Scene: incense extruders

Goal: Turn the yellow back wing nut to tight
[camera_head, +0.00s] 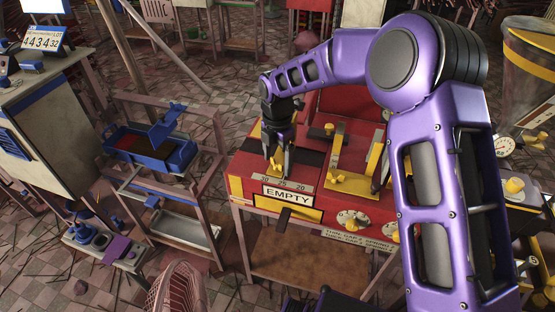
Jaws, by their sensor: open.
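My gripper (279,163) points down over the left part of the red machine (237,186). Its fingers are apart, and a small yellow piece (274,168) shows at the fingertips. I cannot tell whether this is a wing nut or whether the fingers touch it. A yellow knob-like piece (329,128) stands on the dark block at the machine's back, right of my gripper. Another yellow piece (337,177) sits nearer the front on a yellow plate. I cannot tell for sure which is the back wing nut, nor how tight any is.
A scale plate (286,183) and an "EMPTY" sign (287,194) are at the machine's front left. A wooden stand with a blue tray (178,156) is to the left. My purple arm hides much of the right side.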

